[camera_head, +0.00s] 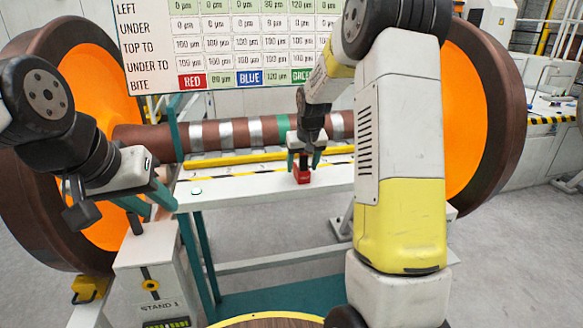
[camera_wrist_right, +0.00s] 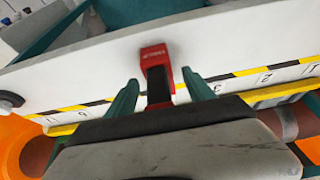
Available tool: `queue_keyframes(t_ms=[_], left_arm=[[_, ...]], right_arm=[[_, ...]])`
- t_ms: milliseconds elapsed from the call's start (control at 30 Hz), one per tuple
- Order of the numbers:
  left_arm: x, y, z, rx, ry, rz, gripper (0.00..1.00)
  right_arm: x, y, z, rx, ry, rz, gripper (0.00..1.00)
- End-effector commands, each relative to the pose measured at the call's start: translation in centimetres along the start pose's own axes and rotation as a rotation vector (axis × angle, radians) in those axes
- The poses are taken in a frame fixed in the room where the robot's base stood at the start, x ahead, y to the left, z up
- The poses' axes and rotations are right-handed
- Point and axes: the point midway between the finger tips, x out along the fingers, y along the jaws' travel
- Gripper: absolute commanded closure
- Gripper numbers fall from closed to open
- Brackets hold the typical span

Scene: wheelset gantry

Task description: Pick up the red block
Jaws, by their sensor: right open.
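The red block (camera_head: 302,177) stands on the narrow white bench top (camera_head: 250,188) in front of the axle. In the right wrist view the red block (camera_wrist_right: 154,53) shows its red top, with a dark face below it. My right gripper (camera_head: 304,160) is directly above the block in the head view, pointing down. In the wrist view its two teal fingers (camera_wrist_right: 159,80) are apart, one to each side of the block's lower part. I cannot tell whether they touch it. My left gripper (camera_head: 155,200) is at the left above Stand 1, away from the block; its finger gap is unclear.
The brown axle (camera_head: 225,133) runs behind the bench between two large orange-faced wheels (camera_head: 466,115). A yellow rail (camera_head: 215,158) and a numbered striped scale lie behind the block. A small green button (camera_head: 197,191) is on the bench's left end. Stand 1 (camera_head: 150,265) is at the lower left.

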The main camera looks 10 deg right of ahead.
Motion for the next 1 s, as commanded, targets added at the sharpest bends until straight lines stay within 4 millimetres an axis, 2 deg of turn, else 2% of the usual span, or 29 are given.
queue_keyframes(t_ms=[133, 433, 800, 1000], left_arm=[[0.0, 0.0, 0.0, 0.0, 0.0, 0.0, 0.64], [0.0, 0.0, 0.0, 0.0, 0.0, 0.0, 0.64], [0.0, 0.0, 0.0, 0.0, 0.0, 0.0, 0.64], [0.0, 0.0, 0.0, 0.0, 0.0, 0.0, 0.64]], right_arm=[[0.0, 0.0, 0.0, 0.0, 0.0, 0.0, 0.4], [-0.1, 0.0, 0.0, 0.0, 0.0, 0.0, 0.99], [-0.2, 0.0, -0.1, 0.0, 0.002, 0.0, 1.0], [-1.4, 0.0, -0.7, 0.0, 0.005, -0.001, 1.0]])
